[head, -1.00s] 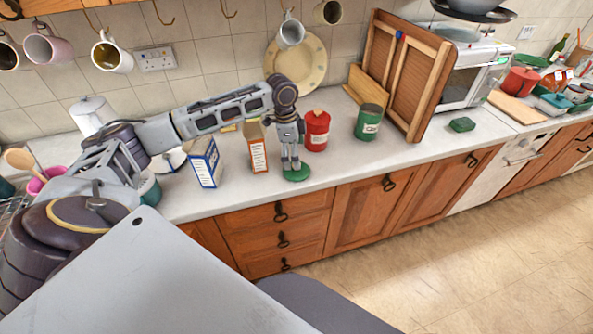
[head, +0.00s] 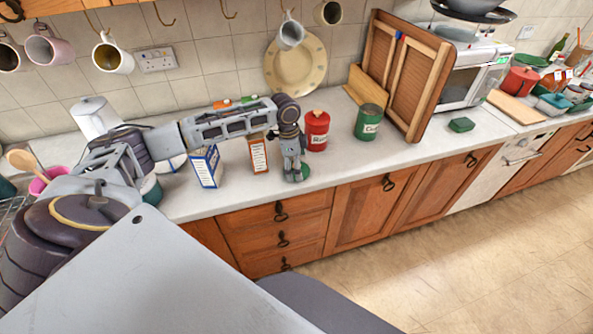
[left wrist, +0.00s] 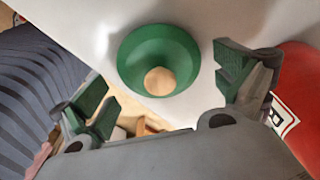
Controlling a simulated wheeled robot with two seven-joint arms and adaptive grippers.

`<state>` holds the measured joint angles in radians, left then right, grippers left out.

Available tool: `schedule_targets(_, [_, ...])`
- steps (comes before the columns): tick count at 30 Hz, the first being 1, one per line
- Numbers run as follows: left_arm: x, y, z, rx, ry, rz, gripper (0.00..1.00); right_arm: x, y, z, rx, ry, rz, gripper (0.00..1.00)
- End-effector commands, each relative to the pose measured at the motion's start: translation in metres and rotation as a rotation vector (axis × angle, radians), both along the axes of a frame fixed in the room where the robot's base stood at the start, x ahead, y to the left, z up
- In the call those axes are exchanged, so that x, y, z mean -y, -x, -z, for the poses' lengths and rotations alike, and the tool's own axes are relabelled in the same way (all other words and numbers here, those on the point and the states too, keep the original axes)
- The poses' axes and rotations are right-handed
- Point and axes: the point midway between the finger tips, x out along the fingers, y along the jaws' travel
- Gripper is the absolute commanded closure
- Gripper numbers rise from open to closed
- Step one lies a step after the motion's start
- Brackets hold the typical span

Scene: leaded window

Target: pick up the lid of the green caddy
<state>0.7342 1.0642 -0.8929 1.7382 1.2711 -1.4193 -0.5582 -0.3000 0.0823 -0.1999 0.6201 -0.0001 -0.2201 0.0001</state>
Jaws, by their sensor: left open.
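The green lid (head: 305,171) lies on the counter near its front edge, partly hidden behind my left gripper (head: 293,176) in the head view. In the left wrist view the lid (left wrist: 182,48) is a round green disc with a pale wooden knob (left wrist: 160,81). My left gripper (left wrist: 168,92) is open and empty, its green-padded fingers spread to either side of the lid, apart from it. The green caddy (head: 368,124) stands upright farther back to the right, with no lid on it. My right gripper is in neither view.
A red caddy (head: 317,134) with a knobbed lid stands close behind the gripper. Two boxes, one blue and white (head: 205,167) and one orange-brown (head: 259,156), stand to the left. A green sponge (head: 461,125) lies right, with clear counter before it.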

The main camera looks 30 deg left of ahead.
Motion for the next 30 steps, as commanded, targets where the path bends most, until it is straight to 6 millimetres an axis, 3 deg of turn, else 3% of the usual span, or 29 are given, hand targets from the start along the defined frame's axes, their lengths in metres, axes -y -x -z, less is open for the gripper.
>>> schedule_targets(3, [0.0,0.0,-0.0002,0.0,0.0,0.0,0.02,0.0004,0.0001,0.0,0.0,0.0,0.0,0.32])
schedule_targets(16, [-0.0001,0.0001,-0.0001,0.0,0.0,0.0,0.57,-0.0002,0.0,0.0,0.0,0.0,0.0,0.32])
schedule_targets(30, [0.0004,0.0009,0.0012,-0.003,0.0,0.0,0.59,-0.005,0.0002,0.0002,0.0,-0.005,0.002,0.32])
